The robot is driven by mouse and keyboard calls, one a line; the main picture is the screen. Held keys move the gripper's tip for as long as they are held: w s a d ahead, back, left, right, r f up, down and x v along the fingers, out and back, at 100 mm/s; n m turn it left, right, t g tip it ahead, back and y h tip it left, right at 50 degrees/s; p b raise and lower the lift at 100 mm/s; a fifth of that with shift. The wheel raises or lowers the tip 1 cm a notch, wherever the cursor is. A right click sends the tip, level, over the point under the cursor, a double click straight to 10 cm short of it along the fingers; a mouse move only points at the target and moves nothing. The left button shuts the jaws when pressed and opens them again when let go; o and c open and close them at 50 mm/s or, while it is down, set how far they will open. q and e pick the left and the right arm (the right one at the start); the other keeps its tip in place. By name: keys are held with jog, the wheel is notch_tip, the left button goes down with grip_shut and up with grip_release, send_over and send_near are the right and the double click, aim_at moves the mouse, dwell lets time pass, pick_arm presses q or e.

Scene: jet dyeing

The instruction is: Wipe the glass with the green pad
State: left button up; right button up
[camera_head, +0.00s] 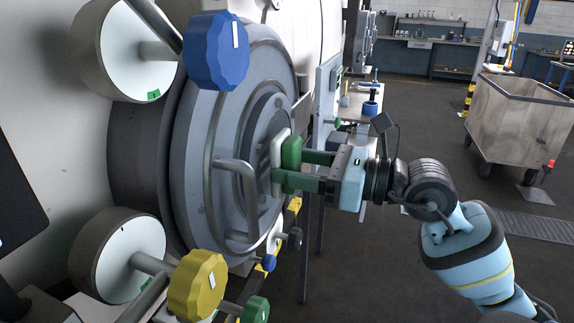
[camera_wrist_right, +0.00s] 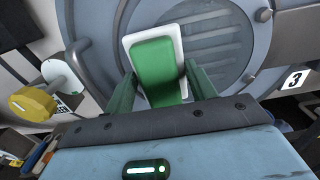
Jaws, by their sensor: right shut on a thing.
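The green pad (camera_head: 291,153) has a white face and is held between the green fingers of my right gripper (camera_head: 290,170). In the head view its white side is against or very close to the round glass (camera_head: 262,137) of the grey machine door; I cannot tell if it touches. In the right wrist view the green pad (camera_wrist_right: 158,68) sits between both fingers, and its white edge covers part of the glass (camera_wrist_right: 205,50). My left gripper is not in view.
A grey door handle (camera_head: 243,190) sticks out left of the pad. Blue (camera_head: 215,50) and yellow (camera_head: 197,284) valve knobs stand near the door. A small table (camera_head: 362,105) is behind my gripper.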

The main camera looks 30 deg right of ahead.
jog(key=shift+b+v, duration=0.5)
jog(key=shift+v, duration=0.9)
jog(key=shift+s+d, duration=0.35)
jog(key=shift+s, duration=0.1)
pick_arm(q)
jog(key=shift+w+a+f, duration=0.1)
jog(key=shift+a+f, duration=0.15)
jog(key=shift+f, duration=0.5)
